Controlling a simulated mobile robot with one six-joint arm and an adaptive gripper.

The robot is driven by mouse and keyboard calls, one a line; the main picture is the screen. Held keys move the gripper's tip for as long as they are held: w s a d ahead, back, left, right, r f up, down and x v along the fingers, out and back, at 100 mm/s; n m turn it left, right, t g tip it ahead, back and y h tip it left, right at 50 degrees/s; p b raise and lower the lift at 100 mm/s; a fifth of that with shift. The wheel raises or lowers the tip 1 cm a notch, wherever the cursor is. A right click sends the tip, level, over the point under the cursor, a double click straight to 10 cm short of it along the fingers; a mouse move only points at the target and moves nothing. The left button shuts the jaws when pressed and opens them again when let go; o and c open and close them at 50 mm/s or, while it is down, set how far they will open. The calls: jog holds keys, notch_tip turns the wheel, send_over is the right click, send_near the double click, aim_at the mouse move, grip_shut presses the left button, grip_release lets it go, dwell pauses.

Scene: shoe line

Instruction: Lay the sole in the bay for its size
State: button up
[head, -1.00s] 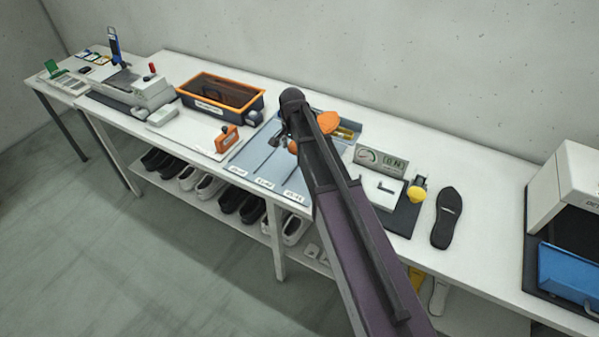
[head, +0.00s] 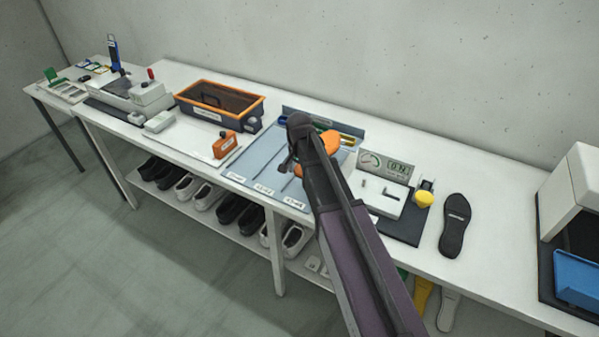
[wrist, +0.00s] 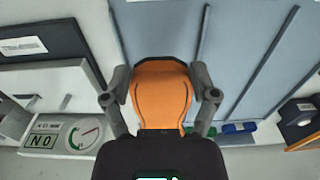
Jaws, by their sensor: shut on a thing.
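My gripper (wrist: 162,105) is shut on an orange sole (wrist: 160,92), with one finger on each side of it. In the head view the orange sole (head: 325,147) is mostly hidden behind my gripper (head: 300,160). The blue-grey bay tray (head: 262,160) lies below it, with thin dividers and small labels along its front edge, too small to read. In the wrist view the sole is over the bay (wrist: 160,35) nearest the gauge, between two dividers. I cannot tell whether it touches the tray floor.
A gauge (head: 385,166) and a white block stand right of the tray, with a yellow-topped item (head: 425,195) and a dark sole (head: 455,225). An orange-rimmed bin (head: 220,105) and orange tool (head: 224,145) are to the left. Shoes fill the shelf below.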

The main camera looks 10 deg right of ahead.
aim_at(300, 195)
jog(key=shift+f, duration=0.15)
jog(key=shift+f+b, duration=4.2)
jog(key=shift+b, duration=0.15)
jog(key=o, duration=1.2)
jog(key=shift+s, duration=0.2)
